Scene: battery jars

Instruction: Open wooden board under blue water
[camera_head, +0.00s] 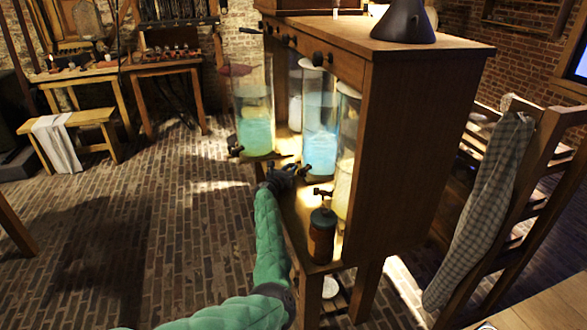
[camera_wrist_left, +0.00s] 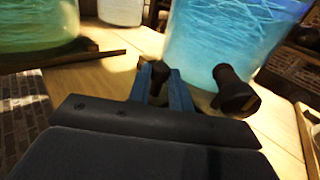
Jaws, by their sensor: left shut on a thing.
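The jar of blue water (camera_head: 321,125) stands in the wooden cabinet, between the green-water jar and a yellowish jar. It fills the upper right of the left wrist view (camera_wrist_left: 225,40). Its dark tap (camera_wrist_left: 233,90) sticks out low at the front. A light wooden board (camera_wrist_left: 110,80) lies under the jar. My left gripper (camera_head: 300,171) is at the cabinet's front, low beside the blue jar. In the left wrist view its blue fingers (camera_wrist_left: 166,88) are shut on a small dark knob (camera_wrist_left: 158,74) in front of the jar. My right gripper is not in view.
The green-water jar (camera_head: 255,125) is left of the blue one. A dark brown bottle (camera_head: 322,238) stands at the shelf's near corner.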

